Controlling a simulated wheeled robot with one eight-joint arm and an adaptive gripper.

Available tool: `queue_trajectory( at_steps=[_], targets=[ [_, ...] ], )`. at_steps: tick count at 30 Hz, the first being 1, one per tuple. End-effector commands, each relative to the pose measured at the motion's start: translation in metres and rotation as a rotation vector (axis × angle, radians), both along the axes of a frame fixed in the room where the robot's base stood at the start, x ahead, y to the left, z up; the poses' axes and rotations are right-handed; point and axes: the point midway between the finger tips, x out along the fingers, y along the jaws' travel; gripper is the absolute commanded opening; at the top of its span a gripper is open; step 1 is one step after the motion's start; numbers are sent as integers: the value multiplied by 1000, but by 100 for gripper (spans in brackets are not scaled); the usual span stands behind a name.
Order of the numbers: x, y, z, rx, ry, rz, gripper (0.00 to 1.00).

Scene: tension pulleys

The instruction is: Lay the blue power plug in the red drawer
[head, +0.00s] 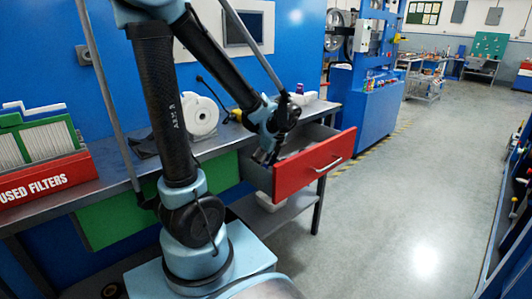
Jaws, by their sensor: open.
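The red drawer (313,167) is pulled out from under the workbench, with its red front and pale handle facing the aisle. Its grey interior is partly visible. My gripper (263,157) points down at the drawer's left inner part, close to the side wall. It is open, but it is small and dark here, and I cannot tell its exact height. I cannot make out the blue power plug; it may be hidden by my arm or too small to see.
The workbench (105,176) holds a red used-filters bin (45,178) and a white roll (199,117). A green drawer (112,218) is left of the red one. A lower shelf (268,219) lies beneath. The floor (400,220) at right is clear.

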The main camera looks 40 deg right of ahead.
Motion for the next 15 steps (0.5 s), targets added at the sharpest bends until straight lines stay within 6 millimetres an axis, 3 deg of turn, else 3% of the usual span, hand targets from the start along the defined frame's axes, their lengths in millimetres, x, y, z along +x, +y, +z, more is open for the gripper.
queue_trajectory(
  at_steps=[15],
  targets=[
    [-25, -5, 62, 1, 0, -2, 64]
  ],
)
